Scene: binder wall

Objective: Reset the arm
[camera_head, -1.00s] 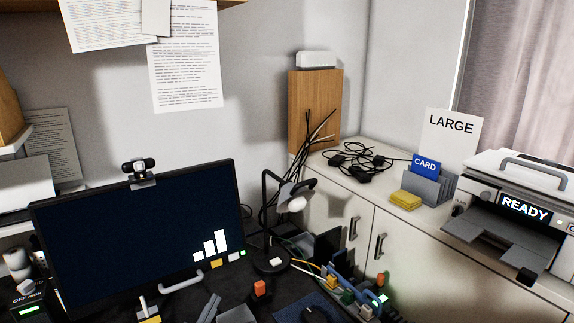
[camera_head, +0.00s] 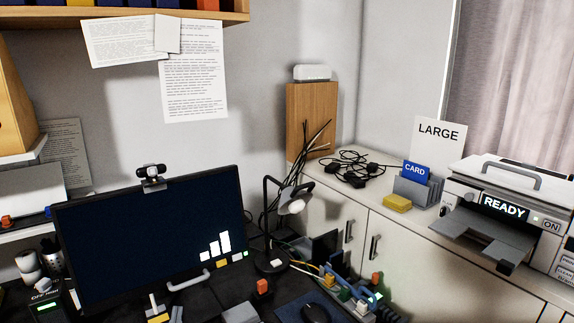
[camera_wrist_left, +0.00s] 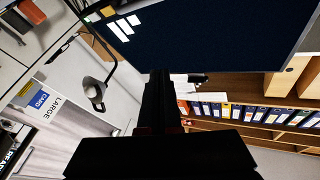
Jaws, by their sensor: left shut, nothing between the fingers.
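In the left wrist view my left gripper (camera_wrist_left: 160,74) is a dark shape reaching up from the bottom edge. Its fingers are together with nothing between them. The view is turned over: the dark monitor (camera_wrist_left: 205,35) is at the top and the binder shelf (camera_wrist_left: 240,88) is at the right. The gripper tips overlap the monitor's edge in the picture; I cannot tell the distance. In the head view I cannot clearly make out the left gripper at the bottom edge. My right gripper is in neither view.
In the head view the monitor (camera_head: 140,245) with a webcam (camera_head: 151,176) stands left. A desk lamp (camera_head: 275,225) and cluttered organizer (camera_head: 345,290) are beside it. The cabinet (camera_head: 395,250) holds cables (camera_head: 352,168), a card holder (camera_head: 415,188), a yellow block (camera_head: 397,203) and a printer (camera_head: 510,205).

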